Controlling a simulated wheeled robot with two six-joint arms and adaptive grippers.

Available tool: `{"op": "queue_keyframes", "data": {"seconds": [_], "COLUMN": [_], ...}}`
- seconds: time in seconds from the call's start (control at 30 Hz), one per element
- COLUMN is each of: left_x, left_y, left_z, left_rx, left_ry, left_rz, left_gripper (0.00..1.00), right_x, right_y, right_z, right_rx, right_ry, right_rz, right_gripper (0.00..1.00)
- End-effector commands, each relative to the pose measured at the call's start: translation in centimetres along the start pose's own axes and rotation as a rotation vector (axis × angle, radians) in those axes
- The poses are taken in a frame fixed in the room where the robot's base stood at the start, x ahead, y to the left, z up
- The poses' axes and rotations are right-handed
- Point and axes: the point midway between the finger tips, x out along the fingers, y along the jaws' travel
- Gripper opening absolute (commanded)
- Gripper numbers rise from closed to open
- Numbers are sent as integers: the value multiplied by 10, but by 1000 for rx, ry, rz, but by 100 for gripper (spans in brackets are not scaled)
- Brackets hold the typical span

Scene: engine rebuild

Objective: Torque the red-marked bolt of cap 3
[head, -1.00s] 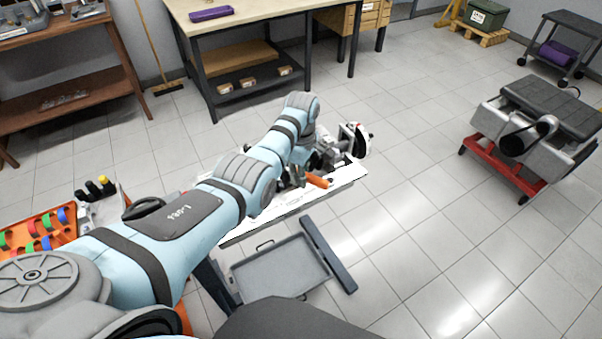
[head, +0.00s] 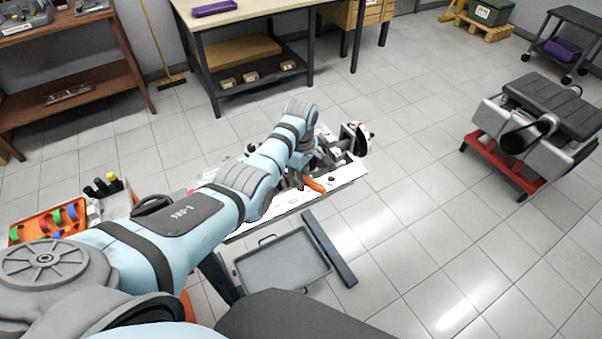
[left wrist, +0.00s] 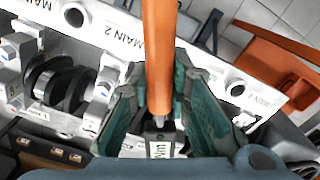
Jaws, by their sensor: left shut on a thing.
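My left gripper (left wrist: 158,88) is shut on a torque wrench with an orange handle (left wrist: 158,45); part of its "Nm" label shows. In the head view, the orange handle (head: 315,185) sticks out beside my left gripper (head: 304,167), over the white engine block (head: 346,175). The block also shows in the left wrist view (left wrist: 215,72), with "MAIN 2" and "MAIN 1" markings. The wrench's working end is hidden. I cannot make out cap 3 or its red-marked bolt. My right gripper is not in view.
Dark round crank parts (left wrist: 75,85) sit in the block. A grey tray (head: 282,262) is in front of it. An orange tray with coloured pieces (head: 48,222) stands at left. A red stand with an engine part (head: 505,165) is at right, with clear floor between.

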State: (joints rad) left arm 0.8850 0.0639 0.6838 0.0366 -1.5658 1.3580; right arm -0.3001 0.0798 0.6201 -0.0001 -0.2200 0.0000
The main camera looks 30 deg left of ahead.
Motion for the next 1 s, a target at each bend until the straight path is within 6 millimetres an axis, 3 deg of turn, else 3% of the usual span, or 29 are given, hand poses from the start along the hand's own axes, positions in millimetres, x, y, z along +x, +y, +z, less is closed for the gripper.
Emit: {"op": "queue_keyframes", "data": {"seconds": [0.47, 1.0], "left_x": [0, 0], "left_y": [-2, -18], "left_z": [0, -1], "left_rx": [11, 104], "left_ry": [1, 0], "left_rz": [0, 1], "left_gripper": [0, 0], "right_x": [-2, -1], "right_y": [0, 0], "right_z": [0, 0], "right_rx": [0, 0], "right_ry": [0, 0], "right_rz": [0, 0], "right_gripper": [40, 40]}}
